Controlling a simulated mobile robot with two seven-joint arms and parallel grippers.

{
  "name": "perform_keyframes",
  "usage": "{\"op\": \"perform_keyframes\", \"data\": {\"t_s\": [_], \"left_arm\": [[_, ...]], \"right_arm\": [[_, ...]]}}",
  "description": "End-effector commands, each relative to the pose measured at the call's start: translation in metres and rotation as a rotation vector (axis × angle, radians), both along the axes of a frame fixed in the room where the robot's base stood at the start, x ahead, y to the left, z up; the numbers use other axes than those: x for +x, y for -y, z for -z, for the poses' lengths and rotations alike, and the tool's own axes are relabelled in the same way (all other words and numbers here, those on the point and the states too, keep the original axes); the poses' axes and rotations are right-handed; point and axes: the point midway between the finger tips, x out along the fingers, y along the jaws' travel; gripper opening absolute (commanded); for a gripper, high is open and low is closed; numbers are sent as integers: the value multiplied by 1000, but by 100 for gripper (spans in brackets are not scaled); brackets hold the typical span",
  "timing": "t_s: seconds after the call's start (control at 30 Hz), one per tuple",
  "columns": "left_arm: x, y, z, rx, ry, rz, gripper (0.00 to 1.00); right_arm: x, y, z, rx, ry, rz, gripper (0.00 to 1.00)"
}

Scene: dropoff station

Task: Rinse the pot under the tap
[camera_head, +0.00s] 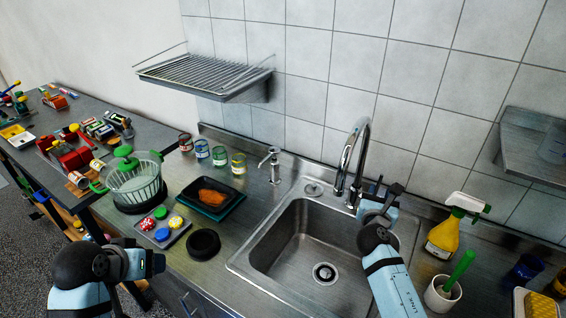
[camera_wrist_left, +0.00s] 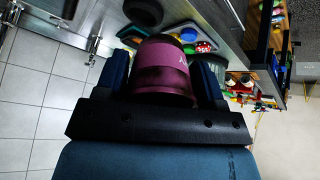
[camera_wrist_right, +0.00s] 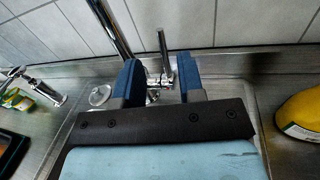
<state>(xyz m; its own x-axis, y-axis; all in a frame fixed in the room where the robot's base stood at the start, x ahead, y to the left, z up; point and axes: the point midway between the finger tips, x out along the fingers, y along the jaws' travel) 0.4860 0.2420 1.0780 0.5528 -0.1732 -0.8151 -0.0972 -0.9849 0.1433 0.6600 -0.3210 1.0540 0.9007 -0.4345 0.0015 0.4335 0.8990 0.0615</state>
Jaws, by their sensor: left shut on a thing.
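The sink (camera_head: 305,255) looks empty in the head view, with the tap (camera_head: 352,160) arched behind it. No water shows. My right gripper (camera_head: 374,196) is at the tap's base. In the right wrist view its fingers (camera_wrist_right: 161,82) stand apart on either side of the upright tap lever (camera_wrist_right: 162,48); I cannot tell whether they touch it. In the left wrist view my left gripper (camera_wrist_left: 163,75) is shut on a purple round thing (camera_wrist_left: 165,68). It may be the pot, but its full shape is hidden. I cannot pick it out in the head view.
A green-handled strainer (camera_head: 135,184), a dark tray (camera_head: 210,196) and a black ring (camera_head: 203,243) lie left of the sink. A yellow spray bottle (camera_head: 444,238) and a white brush holder (camera_head: 440,296) stand right of the sink.

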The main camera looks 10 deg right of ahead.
Motion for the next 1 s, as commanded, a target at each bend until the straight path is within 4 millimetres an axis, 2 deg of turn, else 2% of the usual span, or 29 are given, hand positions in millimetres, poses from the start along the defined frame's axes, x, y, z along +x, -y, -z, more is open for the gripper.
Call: {"op": "perform_keyframes", "data": {"t_s": [0.2, 0.4, 0.57, 0.83, 1.0], "left_arm": [[0, 0, -2, 0, 0, 0, 41], [0, 0, -2, 0, 0, 0, 41], [0, 0, -2, 0, 0, 0, 41], [0, 0, -2, 0, 0, 0, 41], [0, 0, -2, 0, 0, 0, 41]], "right_arm": [[41, 20, -1, 1, 0, 1, 36], [65, 32, 0, 2, 0, 1, 36], [73, 35, 0, 2, 0, 0, 36], [74, 36, 0, 2, 0, 0, 36], [74, 36, 0, 2, 0, 0, 0]]}}
